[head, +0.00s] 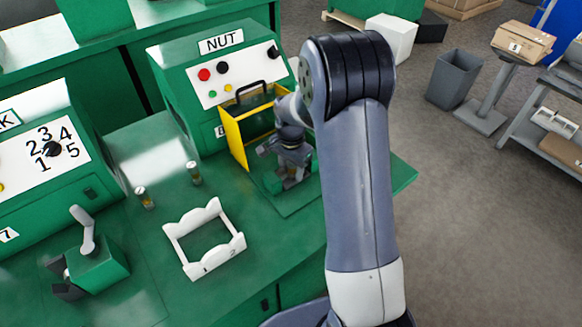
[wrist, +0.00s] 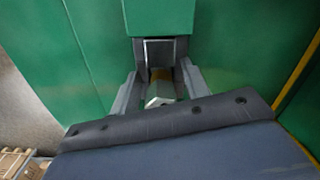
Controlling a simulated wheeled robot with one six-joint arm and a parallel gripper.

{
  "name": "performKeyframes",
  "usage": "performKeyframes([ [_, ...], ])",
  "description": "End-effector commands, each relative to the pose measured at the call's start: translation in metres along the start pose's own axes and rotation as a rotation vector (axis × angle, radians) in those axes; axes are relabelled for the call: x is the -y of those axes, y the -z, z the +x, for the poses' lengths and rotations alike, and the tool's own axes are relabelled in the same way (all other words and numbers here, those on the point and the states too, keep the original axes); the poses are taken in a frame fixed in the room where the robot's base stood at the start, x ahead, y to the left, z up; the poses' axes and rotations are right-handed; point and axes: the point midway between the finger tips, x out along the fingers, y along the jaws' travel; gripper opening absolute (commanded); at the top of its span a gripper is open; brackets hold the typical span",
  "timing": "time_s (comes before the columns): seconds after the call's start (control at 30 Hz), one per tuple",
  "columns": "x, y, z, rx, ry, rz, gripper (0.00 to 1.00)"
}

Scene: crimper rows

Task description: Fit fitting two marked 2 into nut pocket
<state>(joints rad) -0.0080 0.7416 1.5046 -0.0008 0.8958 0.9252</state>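The nut machine (head: 186,75) is a green cabinet labelled NUT, with a white button panel. My gripper (head: 286,178) is low at its front, beside the yellow guard frame. In the wrist view my gripper's two fingers (wrist: 158,88) stand either side of a small fitting with a pale grey faceted end (wrist: 160,94) and a brass-coloured part beyond it. The fitting points into a grey square opening (wrist: 160,50) under a green block (wrist: 160,17). I cannot tell whether the fingers touch the fitting, how deep it sits, or its mark.
Two small brass-and-clear fittings (head: 146,198) (head: 194,173) stand on the green bench. A white cradle (head: 226,252) marked 1 and 2 lies empty in front. A green lever device (head: 98,264) is at left. The yellow guard frame (head: 234,137) rises close to my gripper.

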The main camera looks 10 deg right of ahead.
Motion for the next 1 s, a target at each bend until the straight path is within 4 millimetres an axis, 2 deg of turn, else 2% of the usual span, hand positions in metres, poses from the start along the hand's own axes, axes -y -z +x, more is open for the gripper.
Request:
performKeyframes([
  [0.23,0.0,0.0,-0.001,0.0,0.0,0.0,0.45],
  [0.37,0.001,0.0,-0.008,-0.002,0.002,0.0,0.45],
  [0.47,0.001,0.001,-0.024,-0.003,0.005,0.0,0.45],
  [0.8,0.001,0.0,-0.096,-0.003,0.004,0.0,0.45],
  [1.0,0.0,0.0,-0.119,-0.001,0.002,0.0,0.45],
])
